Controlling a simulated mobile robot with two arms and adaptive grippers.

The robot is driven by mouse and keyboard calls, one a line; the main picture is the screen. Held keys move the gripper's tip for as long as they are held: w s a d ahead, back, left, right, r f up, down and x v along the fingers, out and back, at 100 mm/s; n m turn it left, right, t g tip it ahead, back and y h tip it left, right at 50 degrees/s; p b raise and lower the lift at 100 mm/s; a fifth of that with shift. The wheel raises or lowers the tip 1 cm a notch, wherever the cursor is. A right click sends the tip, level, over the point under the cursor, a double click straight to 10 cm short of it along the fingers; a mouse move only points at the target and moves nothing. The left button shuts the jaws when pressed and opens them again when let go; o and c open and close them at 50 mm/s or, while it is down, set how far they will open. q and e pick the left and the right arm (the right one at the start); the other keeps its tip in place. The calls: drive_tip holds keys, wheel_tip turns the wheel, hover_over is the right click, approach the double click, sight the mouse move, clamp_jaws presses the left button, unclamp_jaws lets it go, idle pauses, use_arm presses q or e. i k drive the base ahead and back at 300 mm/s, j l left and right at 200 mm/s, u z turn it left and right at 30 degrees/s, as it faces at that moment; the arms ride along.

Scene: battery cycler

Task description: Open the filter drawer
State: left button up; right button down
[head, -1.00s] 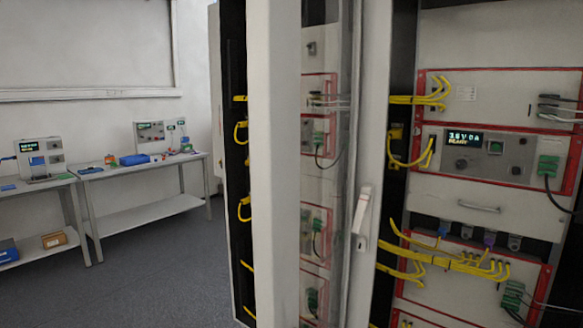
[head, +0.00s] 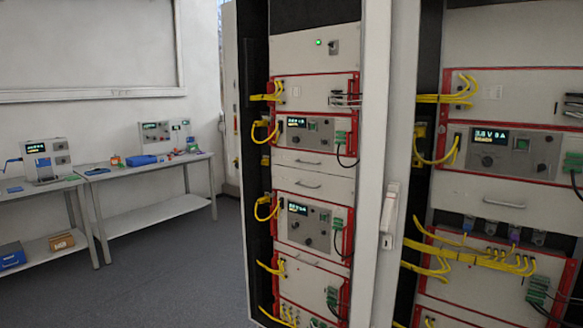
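No label marks any drawer as the filter drawer, so I cannot tell which one it is. In the right rack, a white drawer front with a bar handle (head: 504,204) sits below a red-framed unit with a lit display (head: 490,136). In the left rack, two white drawer fronts with bar handles show, an upper one (head: 307,162) and a lower one (head: 307,185), between red-framed units. All of these fronts look shut. Neither of my grippers is in view.
A white upright with a door handle (head: 390,212) stands between the racks. Yellow cables (head: 475,258) run across the right rack below its drawer. Two benches with instruments stand at the left, one at the back (head: 165,205). The grey floor (head: 180,270) before them is clear.

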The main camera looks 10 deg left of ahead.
sight(315, 162)
drive_tip(key=i+j+z, duration=0.15)
drive_tip(key=j, duration=0.6)
drive_tip(key=i+j+z, duration=0.1)
drive_tip(key=j, duration=0.6)
drive_tip(key=j+z, duration=0.15)
drive_tip(key=j, duration=0.6)
drive_tip(key=i+j+z, duration=0.3)
drive_tip(key=i+j, duration=0.5)
drive_tip(key=i+l, duration=0.05)
